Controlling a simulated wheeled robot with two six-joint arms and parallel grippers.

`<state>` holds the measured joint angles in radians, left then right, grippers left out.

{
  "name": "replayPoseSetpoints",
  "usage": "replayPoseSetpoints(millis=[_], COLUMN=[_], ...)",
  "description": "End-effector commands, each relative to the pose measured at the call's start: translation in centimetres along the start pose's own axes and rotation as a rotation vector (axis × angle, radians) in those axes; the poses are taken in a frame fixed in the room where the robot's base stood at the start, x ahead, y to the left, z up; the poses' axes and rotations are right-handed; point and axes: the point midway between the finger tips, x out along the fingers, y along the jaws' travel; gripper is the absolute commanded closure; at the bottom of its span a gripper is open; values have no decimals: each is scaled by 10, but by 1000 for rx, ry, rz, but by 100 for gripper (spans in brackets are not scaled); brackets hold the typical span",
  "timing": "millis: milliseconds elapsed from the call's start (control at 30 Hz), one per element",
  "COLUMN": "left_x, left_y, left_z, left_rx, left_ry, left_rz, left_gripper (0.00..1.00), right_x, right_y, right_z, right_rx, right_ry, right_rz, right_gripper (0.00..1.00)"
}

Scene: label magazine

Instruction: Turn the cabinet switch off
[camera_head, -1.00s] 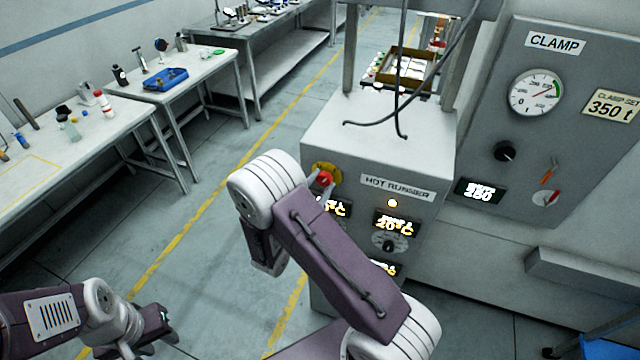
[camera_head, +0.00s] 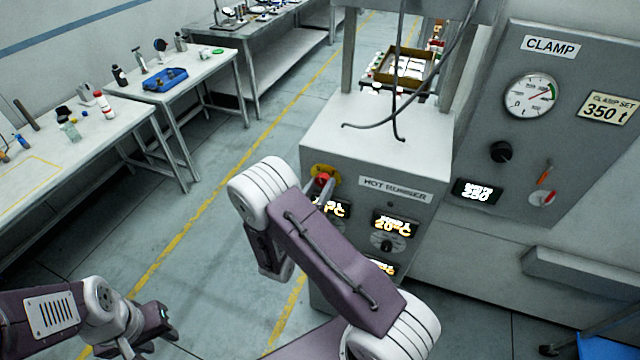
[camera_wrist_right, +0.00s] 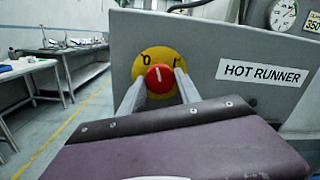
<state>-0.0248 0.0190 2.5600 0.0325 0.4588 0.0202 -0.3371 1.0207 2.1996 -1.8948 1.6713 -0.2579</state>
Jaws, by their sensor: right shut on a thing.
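The cabinet switch is a red knob (camera_wrist_right: 160,78) on a round yellow plate (camera_wrist_right: 140,66) marked 0 and I. It sits on the front of the grey HOT RUNNER cabinet (camera_head: 375,150). The knob's white line points nearly straight up, between the two marks. My right gripper (camera_wrist_right: 160,88) has one finger on each side of the knob and is shut on it. In the head view my right gripper (camera_head: 321,186) is at the knob, partly hidden by my arm. My left gripper (camera_head: 165,325) hangs low at the left, away from the cabinet; its jaw opening is unclear.
Lit displays (camera_head: 395,224) and a dial (camera_head: 388,244) are below the switch, partly behind my right arm. The CLAMP panel (camera_head: 510,130) stands to the right. Workbenches (camera_head: 205,75) stand at the left. A dark cable (camera_head: 398,115) hangs over the cabinet top. The floor between is clear.

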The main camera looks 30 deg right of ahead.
Motion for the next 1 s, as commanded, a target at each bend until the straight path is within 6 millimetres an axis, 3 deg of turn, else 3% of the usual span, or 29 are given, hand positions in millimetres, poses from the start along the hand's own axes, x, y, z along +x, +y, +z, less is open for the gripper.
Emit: replayPoseSetpoints(millis=[500, 1000], left_x=[-17, -21], left_y=[0, 0], left_z=[-2, -2], left_rx=[0, 0], left_ry=[0, 0], left_rz=[0, 0], left_gripper=[64, 64], right_x=[1, 0], right_y=[-1, -1], right_z=[5, 4], right_rx=[-363, -462], right_ry=[-33, -40], right_rz=[19, 25], right_gripper=[100, 100])
